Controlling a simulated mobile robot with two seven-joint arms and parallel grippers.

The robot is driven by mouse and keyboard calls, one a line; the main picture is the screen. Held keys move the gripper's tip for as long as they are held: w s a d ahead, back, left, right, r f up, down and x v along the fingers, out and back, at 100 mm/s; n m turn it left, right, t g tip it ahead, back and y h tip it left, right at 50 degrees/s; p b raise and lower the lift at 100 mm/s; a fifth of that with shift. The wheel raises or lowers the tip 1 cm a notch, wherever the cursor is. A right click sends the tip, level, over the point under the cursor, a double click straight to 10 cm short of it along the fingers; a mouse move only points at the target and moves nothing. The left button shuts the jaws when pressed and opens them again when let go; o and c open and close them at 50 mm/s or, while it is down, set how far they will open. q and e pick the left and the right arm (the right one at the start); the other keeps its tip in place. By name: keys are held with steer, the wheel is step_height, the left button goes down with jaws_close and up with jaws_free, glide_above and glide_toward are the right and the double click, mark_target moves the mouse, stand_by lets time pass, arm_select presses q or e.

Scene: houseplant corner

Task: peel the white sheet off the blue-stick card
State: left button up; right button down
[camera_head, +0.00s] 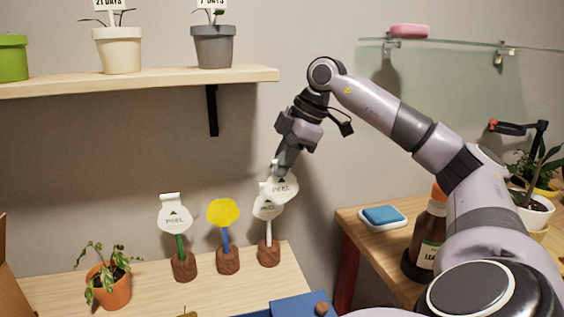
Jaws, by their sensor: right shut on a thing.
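The blue-stick card (223,212) is a bare yellow scalloped disc, upright in a round brown wooden base (228,261). No white sheet shows on it. My right gripper (279,172) is up and to the right of it, shut on a white sheet (285,189) printed with PEEL. The held sheet is apart from the yellow card and overlaps in view the top of the white-stick card (266,210); I cannot tell if they touch. The white-stick card and the green-stick card (175,217) each show a white face. My left gripper is out of view.
A potted plant (108,283) stands left on the wooden table. A blue box (301,307) is at the front edge. A shelf (150,80) with several pots hangs above. On the right table are a blue sponge (384,214) in a dish and a brown bottle (430,235).

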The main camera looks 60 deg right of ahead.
steer(key=shift+s, duration=0.1)
steer(key=shift+s+a+r, duration=0.5)
steer(key=shift+s+a, duration=0.1)
steer(key=shift+s, duration=0.05)
step_height(320, 180, up, 9)
steer(key=p, duration=0.8)
stand_by(0.5)
steer(key=shift+f, duration=0.1)
